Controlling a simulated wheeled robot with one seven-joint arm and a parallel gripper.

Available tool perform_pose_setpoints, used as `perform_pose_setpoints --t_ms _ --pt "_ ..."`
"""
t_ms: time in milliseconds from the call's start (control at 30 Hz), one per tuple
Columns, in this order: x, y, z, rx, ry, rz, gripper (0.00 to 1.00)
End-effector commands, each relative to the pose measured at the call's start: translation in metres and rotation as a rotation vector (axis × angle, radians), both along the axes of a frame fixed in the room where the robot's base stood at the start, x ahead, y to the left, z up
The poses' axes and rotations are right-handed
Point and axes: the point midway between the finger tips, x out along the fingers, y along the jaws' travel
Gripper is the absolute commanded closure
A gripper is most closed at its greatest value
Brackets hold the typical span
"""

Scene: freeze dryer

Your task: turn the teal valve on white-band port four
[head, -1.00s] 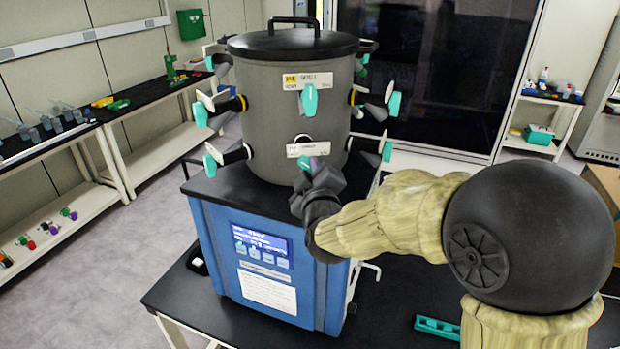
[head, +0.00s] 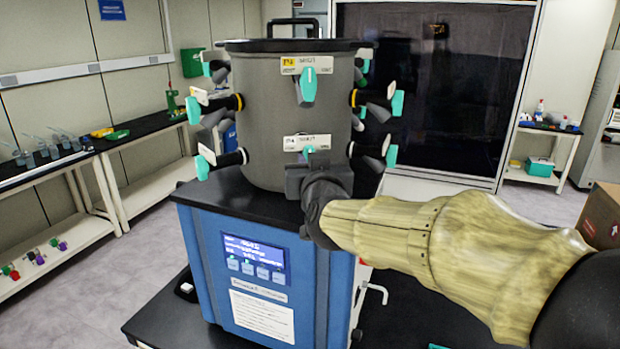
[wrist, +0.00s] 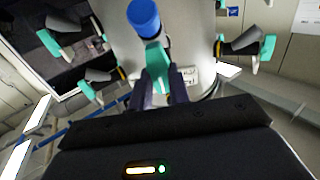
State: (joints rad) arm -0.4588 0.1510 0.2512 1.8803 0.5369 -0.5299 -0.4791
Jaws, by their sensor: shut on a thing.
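The grey drum (head: 275,115) of the freeze dryer carries two rows of ports with teal valves. Lower side ports have white bands (head: 243,156); upper ones have yellow bands (head: 239,102). My gripper (head: 309,163) is at the lower front port, under its white label (head: 307,142). Only a small part of that port's teal valve (head: 309,150) shows above the gripper. In the wrist view, my gripper's dark fingers (wrist: 161,88) are shut on the teal valve (wrist: 155,58), one on each side. A blue cylindrical end (wrist: 143,17) shows beyond it. The port's band is hidden.
Another teal valve (head: 308,88) hangs directly above on the upper front port. Side valves (head: 391,156) stick out close to my arm on the right. The blue base (head: 245,255) with its control panel lies below. A cardboard box (head: 603,215) stands at the right.

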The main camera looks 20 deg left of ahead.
Motion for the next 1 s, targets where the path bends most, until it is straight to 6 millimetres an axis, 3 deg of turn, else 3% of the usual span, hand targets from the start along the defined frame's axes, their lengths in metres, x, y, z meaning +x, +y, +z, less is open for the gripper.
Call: perform_pose_setpoints --t_ms 1000 --pt "0.0010 -0.0021 -0.0038 0.821 0.393 -0.001 1.00"
